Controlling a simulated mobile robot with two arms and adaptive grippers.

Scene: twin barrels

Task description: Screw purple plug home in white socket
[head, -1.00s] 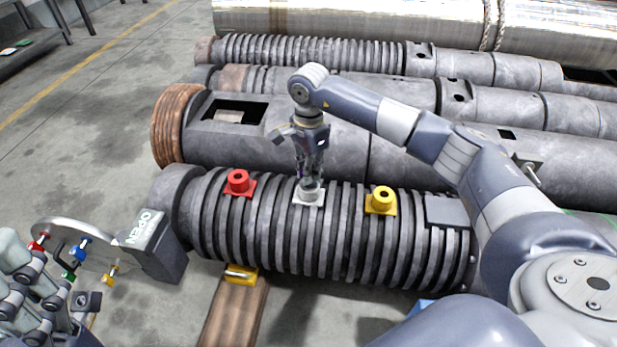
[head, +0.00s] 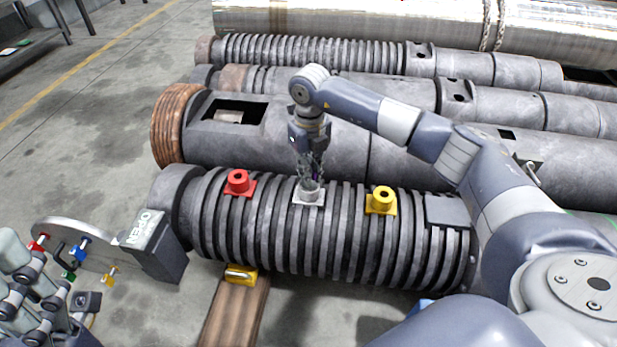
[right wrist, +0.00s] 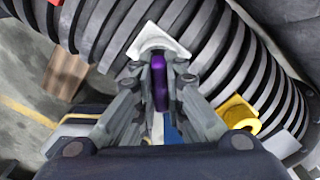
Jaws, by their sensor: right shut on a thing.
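The purple plug (right wrist: 159,82) stands between the fingers of my right gripper (right wrist: 157,70) in the right wrist view. The gripper is shut on it. The plug's far end meets the white socket (right wrist: 158,45); how deep it sits cannot be seen. In the head view, my right gripper (head: 311,180) points down at the white socket (head: 308,198) on top of the ribbed barrel (head: 275,235). The plug is hardly visible there. Grey links of my left gripper (head: 38,305) show at the lower left; its jaw state is unclear.
A red socket (head: 238,183) is left of the white one and a yellow socket (head: 381,200) right of it. A round plate (head: 55,232) with coloured fittings and a box marked OPEN (head: 155,245) are at the left. More barrels (head: 340,100) lie behind.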

